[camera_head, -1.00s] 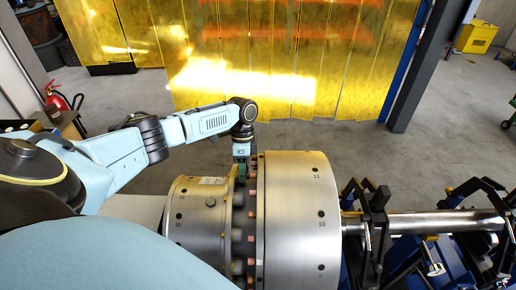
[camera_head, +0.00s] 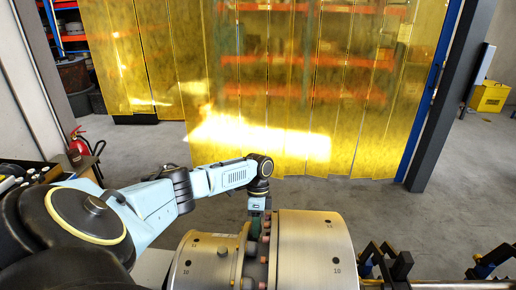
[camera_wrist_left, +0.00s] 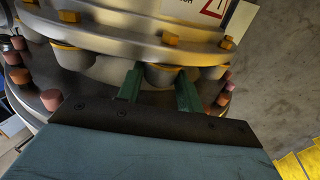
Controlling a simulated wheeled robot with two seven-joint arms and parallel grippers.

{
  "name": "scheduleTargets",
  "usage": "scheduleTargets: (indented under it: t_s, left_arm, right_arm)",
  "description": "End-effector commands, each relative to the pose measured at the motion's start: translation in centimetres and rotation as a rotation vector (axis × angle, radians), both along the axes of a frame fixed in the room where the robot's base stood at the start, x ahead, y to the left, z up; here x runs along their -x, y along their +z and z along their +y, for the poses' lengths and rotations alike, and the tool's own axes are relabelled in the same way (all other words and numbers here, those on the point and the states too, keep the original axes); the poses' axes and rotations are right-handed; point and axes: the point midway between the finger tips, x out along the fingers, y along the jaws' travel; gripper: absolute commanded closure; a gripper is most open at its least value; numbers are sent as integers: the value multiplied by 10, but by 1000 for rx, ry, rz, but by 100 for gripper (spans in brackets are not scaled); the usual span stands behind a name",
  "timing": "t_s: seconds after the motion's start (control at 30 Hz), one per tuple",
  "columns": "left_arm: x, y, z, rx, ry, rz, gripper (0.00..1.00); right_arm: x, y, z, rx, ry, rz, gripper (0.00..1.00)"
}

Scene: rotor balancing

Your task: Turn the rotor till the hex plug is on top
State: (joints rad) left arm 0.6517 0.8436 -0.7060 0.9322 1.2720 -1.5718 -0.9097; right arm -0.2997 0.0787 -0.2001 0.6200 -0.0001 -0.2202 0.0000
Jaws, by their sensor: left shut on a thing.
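My left gripper (camera_head: 258,216) reaches down into this gap at the far upper side. In the left wrist view its green fingers (camera_wrist_left: 160,92) are shut on a rounded grey stud (camera_wrist_left: 162,76) with a yellow collar, between two flanges. Yellow hex heads (camera_wrist_left: 171,40) sit on the nearby flange. I cannot tell which is the hex plug. My right gripper is not in view.
A shaft (camera_head: 440,286) and black clamps (camera_head: 385,262) stand right of the rotor. A yellow strip curtain (camera_head: 300,110) hangs behind, with a blue-edged post (camera_head: 445,100) beside it. A red extinguisher (camera_head: 80,142) stands at left. The grey floor behind is clear.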

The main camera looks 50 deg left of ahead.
Motion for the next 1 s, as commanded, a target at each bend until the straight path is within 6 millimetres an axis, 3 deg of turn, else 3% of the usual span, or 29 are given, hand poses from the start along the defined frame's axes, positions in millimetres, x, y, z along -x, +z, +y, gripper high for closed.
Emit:
scheduleTargets:
  t_s: [0.1, 0.13, 0.27, 0.67, 1.0]
  left_arm:
    - [1, 1, 0, 0, -1, 4, 100]
    - [1, 1, 0, 0, -1, 4, 61]
    - [1, 1, 0, -1, -1, 3, 44]
    - [-2, 8, 2, -1, 0, -1, 43]
    - [-18, 73, 18, -1, 0, -2, 43]
  right_arm:
    - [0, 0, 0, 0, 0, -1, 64]
    - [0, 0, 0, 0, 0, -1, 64]
    - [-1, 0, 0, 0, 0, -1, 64]
    - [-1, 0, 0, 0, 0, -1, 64]
    - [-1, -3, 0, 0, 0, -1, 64]
